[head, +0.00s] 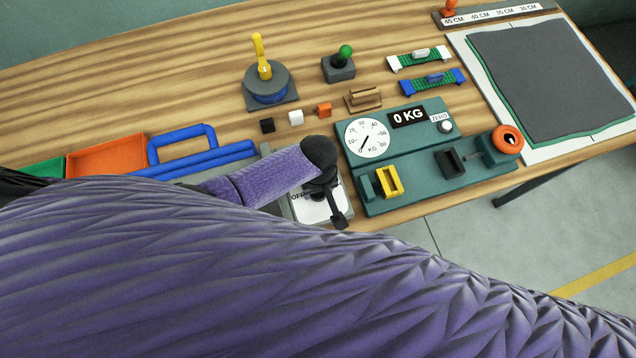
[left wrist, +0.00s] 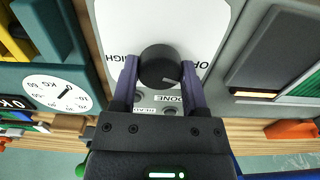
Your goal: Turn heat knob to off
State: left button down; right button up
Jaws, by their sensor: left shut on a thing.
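The heat knob (left wrist: 160,66) is round and black, set on a white panel (left wrist: 205,20). A thin light line on it points toward the lower right of the left wrist view. The panel has "HIGH" to the left of the knob and a partly covered word beginning "O" to the right. My left gripper (left wrist: 160,82) is shut on the knob, one purple finger on each side. In the head view my left gripper (head: 328,198) is over the white panel (head: 308,213), where "OFF" partly shows and the knob is hidden. My right gripper is not in view.
A green scale unit (head: 408,182) with a dial and "0 KG" display stands right of the panel. Blue bars (head: 215,157) and an orange tray (head: 105,158) lie to the left. Small blocks (head: 296,117) and a yellow-handled device (head: 268,85) are behind. Bare wood lies farther back.

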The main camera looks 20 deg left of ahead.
pick_arm(q)
jog(key=shift+n, duration=0.3)
jog(key=shift+c, duration=0.5)
grip_release()
notch_tip(320, 180, up, 10)
jog(key=p, duration=0.4)
jog(key=shift+p, duration=0.35)
